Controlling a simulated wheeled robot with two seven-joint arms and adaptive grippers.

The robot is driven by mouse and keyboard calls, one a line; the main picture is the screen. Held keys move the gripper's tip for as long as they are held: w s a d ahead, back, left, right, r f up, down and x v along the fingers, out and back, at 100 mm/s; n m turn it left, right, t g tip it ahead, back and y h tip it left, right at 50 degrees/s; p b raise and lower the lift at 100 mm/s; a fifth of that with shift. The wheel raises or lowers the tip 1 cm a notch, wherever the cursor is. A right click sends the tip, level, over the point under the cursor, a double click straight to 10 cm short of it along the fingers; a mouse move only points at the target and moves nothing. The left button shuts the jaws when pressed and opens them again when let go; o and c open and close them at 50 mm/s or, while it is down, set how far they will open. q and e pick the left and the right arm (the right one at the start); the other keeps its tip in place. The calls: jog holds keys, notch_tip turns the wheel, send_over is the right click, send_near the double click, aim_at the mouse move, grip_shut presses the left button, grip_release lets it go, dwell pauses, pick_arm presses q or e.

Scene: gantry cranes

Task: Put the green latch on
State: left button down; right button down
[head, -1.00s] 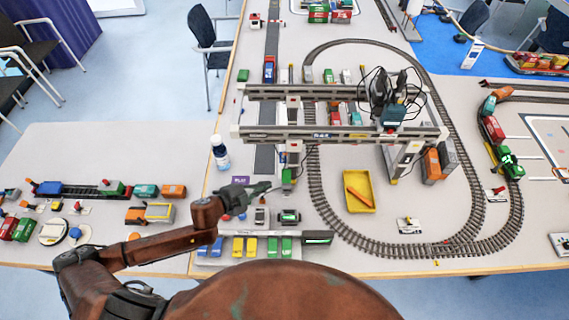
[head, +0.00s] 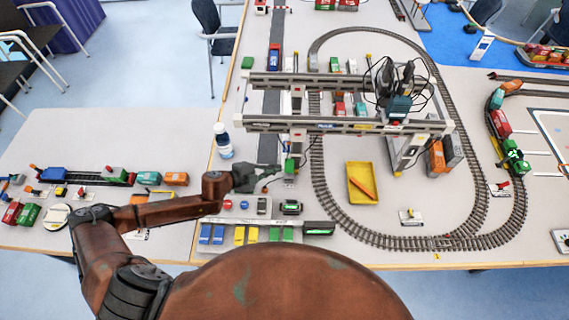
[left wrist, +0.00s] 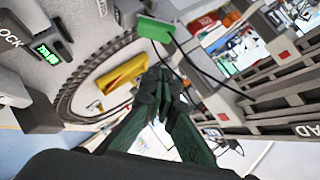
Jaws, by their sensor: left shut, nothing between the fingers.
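Two green caps (head: 281,234) sit at the right end of a row of blue, yellow and green pairs near the table's front edge. Which part is the latch I cannot tell from the picture. A green block (head: 289,166) hangs under the gantry crane; it also shows in the left wrist view (left wrist: 155,28). My left gripper (head: 260,178) is over the table behind the row, left of the hanging block. Its dark green fingers (left wrist: 165,88) are shut and empty. My right gripper is in neither view.
The gantry crane (head: 340,125) stands over the road and track behind my gripper. A yellow tray (head: 354,191) lies inside the track loop (head: 325,205). A bottle (head: 222,141) stands left of the crane.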

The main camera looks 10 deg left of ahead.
aim_at(291, 161)
pick_arm(q)
jog(key=w+d+f, duration=0.1)
jog(key=w+f, duration=0.1)
jog(key=w, duration=0.1)
jog(key=w+d+f, duration=0.1)
jog(key=w+f, duration=0.1)
jog(key=shift+w+d+f, duration=0.1)
jog(key=shift+w+d, duration=0.05)
jog(key=shift+d, duration=0.2)
jog(key=shift+w+a+f, duration=0.15)
jog(key=shift+w+f, duration=0.25)
jog(key=shift+w, duration=0.05)
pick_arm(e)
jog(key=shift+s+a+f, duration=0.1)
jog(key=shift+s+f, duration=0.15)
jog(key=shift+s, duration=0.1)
pick_arm(q)
jog(key=shift+w, duration=0.1)
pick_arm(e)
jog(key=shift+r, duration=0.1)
pick_arm(q)
jog(key=shift+w+r, duration=0.1)
jog(key=shift+w, duration=0.1)
jog(key=shift+w+a, duration=0.1)
jog(key=shift+w, duration=0.05)
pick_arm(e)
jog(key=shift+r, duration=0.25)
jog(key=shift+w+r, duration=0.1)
